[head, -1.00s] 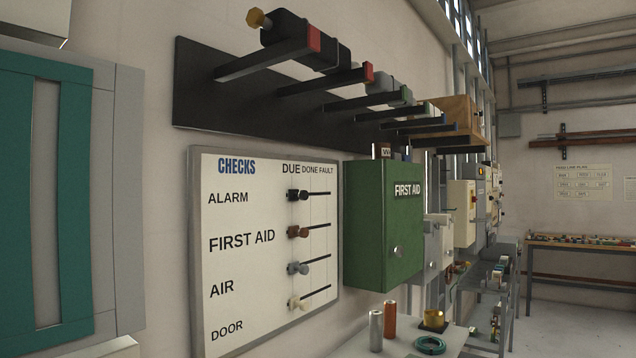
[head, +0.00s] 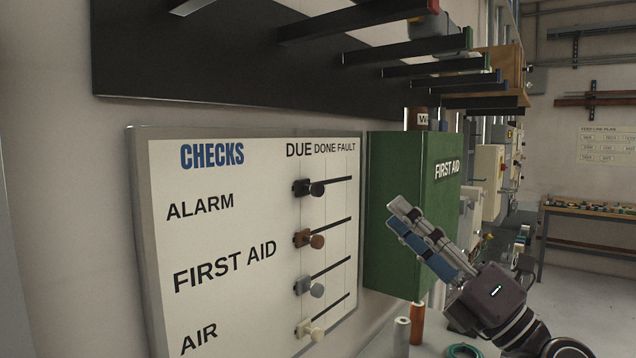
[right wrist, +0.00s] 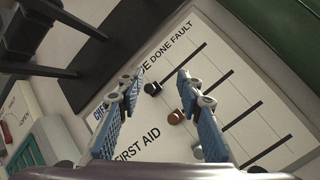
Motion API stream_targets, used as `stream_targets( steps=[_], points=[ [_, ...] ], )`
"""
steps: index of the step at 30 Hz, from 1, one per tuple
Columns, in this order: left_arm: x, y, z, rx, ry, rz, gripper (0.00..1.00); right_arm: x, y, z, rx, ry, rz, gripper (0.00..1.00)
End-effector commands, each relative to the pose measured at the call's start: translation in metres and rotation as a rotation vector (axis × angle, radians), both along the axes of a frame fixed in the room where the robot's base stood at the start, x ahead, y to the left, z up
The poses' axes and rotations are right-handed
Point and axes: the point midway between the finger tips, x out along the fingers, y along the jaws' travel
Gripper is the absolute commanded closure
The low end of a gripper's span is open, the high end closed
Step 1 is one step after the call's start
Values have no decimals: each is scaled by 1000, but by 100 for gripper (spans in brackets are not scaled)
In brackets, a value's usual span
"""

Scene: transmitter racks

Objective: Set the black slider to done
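The black slider (head: 309,188) is the top knob on the white CHECKS board (head: 215,225), in the ALARM row. It sits at the left end of its track, under DUE; the track runs right under DONE and FAULT. In the right wrist view the black slider (right wrist: 152,88) shows between the fingers, farther off on the board. My right gripper (head: 396,214) is in front of the green first aid box, right of the slider and apart from it. In the right wrist view its blue-padded fingers (right wrist: 159,76) are spread and empty. My left gripper is not in view.
Brown (head: 309,239), grey (head: 309,288) and cream (head: 310,331) sliders sit below, also at their left ends. The green box (head: 400,170) juts out beside the board. A black rack with prongs (head: 250,75) overhangs above. Cylinders (head: 417,323) stand below.

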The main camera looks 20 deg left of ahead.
Motion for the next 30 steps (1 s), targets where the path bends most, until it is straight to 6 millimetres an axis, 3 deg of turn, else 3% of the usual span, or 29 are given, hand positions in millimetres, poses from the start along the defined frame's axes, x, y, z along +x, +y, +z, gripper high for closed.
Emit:
stream_targets(
  steps=[1, 5, 12, 17, 30],
  points=[
    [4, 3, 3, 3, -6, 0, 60, -14, 18, 21, -122, -114, 1, 67],
    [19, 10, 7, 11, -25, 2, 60, -35, 51, 38, -421, -332, -29, 67],
    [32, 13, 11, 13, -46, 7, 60, -35, 63, 46, -772, -528, -125, 67],
    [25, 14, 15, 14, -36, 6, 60, -31, 67, 48, -837, -557, -148, 67],
    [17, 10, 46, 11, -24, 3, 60, -10, 126, 50, -836, -555, -147, 67]
  ],
)
